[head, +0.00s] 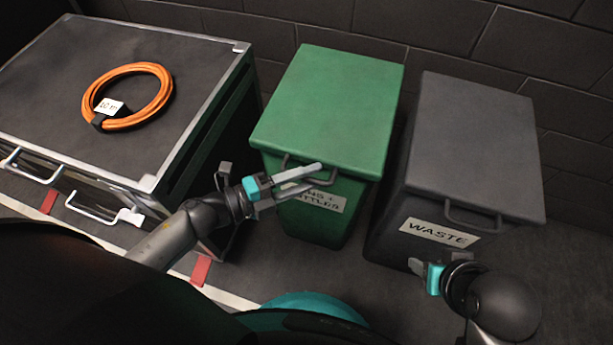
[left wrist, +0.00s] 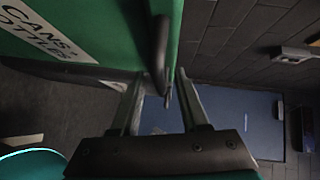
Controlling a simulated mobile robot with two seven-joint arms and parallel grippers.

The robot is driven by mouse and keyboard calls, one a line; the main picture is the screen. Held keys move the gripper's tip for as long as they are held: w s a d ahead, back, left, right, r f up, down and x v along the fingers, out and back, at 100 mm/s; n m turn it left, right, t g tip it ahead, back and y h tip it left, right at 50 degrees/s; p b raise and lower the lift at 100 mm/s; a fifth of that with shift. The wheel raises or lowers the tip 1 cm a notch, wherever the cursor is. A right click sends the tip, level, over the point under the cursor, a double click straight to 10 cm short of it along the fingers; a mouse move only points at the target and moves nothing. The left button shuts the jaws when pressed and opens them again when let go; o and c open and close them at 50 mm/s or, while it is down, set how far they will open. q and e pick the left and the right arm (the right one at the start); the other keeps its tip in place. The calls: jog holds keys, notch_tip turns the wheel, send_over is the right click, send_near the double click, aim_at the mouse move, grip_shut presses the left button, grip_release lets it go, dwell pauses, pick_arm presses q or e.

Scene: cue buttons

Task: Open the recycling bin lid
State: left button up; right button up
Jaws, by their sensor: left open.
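The green recycling bin (head: 300,215), with a white cans and bottles label (head: 318,200), stands in the middle of the head view. Its green lid (head: 330,105) is shut. A dark handle (head: 288,163) sits on the lid's front edge. My left gripper (head: 315,175) is at this handle, its fingers covering part of it. In the left wrist view, the handle (left wrist: 160,50) reaches down between the tips of the open fingers. I cannot tell whether they touch it. My right gripper (head: 425,272) is low in front of the grey bin, apart from both lids.
A grey waste bin (head: 470,140) with a shut lid stands close on the right. A black case (head: 190,60) with an orange cable coil (head: 128,95) on top is at the left. A dark block wall (head: 430,30) runs behind the bins.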

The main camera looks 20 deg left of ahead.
pick_arm(q)
jog(key=shift+c, duration=0.2)
grip_shut()
dwell(1.1)
